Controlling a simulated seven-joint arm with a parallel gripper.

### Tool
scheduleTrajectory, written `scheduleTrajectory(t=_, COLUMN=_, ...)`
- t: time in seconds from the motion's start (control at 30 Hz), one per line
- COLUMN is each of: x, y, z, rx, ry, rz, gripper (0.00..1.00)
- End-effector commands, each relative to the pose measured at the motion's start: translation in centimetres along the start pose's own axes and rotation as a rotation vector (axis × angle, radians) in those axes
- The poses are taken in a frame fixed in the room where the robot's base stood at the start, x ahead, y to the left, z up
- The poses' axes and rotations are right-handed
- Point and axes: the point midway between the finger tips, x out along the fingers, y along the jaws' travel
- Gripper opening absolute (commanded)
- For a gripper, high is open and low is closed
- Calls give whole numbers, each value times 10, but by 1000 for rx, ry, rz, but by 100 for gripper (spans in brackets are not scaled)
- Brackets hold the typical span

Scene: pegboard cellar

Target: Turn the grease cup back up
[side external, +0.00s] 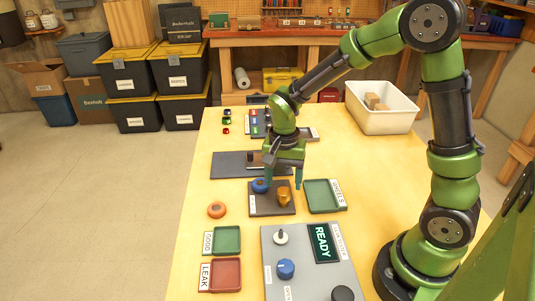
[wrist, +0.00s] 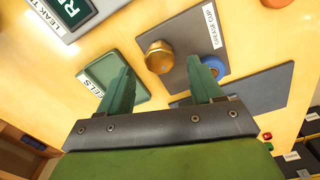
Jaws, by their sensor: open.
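The brass-coloured grease cup (side external: 283,196) is on a dark mat (side external: 261,208) in the side view. It also shows in the wrist view (wrist: 159,58), on the mat labelled "GREASE CUP". It looks tipped over, with a rounded body and a faceted end, but its exact lean is hard to tell. My gripper (side external: 284,183) is open and points down just above the cup. In the wrist view its two green fingers stand apart, with the cup beyond the gap between them. No contact with the cup is visible.
A blue round piece (side external: 260,186) lies at the mat's edge beside one finger. A green tray (side external: 323,196) is close on the right. The READY panel (side external: 322,242) is in front; a white bin (side external: 381,110) stands behind.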

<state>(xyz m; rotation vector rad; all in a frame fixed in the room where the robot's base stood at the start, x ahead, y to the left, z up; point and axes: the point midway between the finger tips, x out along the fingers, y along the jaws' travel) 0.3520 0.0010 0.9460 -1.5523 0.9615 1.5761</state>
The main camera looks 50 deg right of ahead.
Motion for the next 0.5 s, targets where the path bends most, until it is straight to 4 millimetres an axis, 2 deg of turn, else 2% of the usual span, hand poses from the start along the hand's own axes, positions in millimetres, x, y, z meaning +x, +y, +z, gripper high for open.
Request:
scheduleTrajectory(t=0.03, x=10, y=1, z=1, rx=0, ry=-3, rz=5, gripper=65)
scheduleTrajectory(t=0.2, x=29, y=0, z=0, rx=0, ry=-1, rz=1, gripper=65)
scheduleTrajectory(t=0.5, x=37, y=0, z=0, rx=-1, ry=0, rz=0, gripper=65)
